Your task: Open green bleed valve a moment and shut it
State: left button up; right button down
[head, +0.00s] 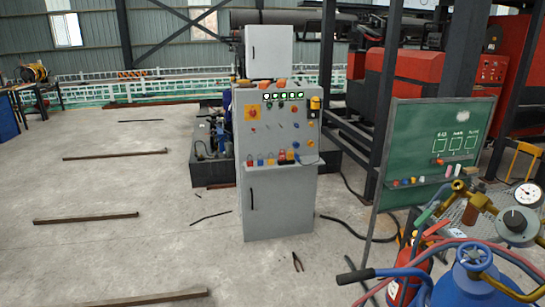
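A small green lever (424,217) sticks out to the left of the brass fitting (460,190) at the right; it looks like the green bleed valve. Whether it is open or shut cannot be told. The fitting sits above a blue gas cylinder (470,285) with a blue handwheel (475,256). A grey regulator body with a black knob (516,221) and a round white gauge (528,194) are to the right of the lever. Neither of my grippers is in view.
A red fire extinguisher (411,265) and hoses crowd the cylinder's left side. A blue bar with a black grip (355,276) juts left. A green chalkboard (440,150) stands behind, a grey control cabinet (278,195) at centre. Pliers (298,262) lie on the floor; open floor is left.

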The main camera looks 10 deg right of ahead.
aim_at(437, 203)
jog(key=z, duration=1)
jog(key=i+j+z, duration=0.2)
jog(key=j+z, duration=0.25)
jog(key=i+j, duration=0.05)
jog(key=j, duration=0.05)
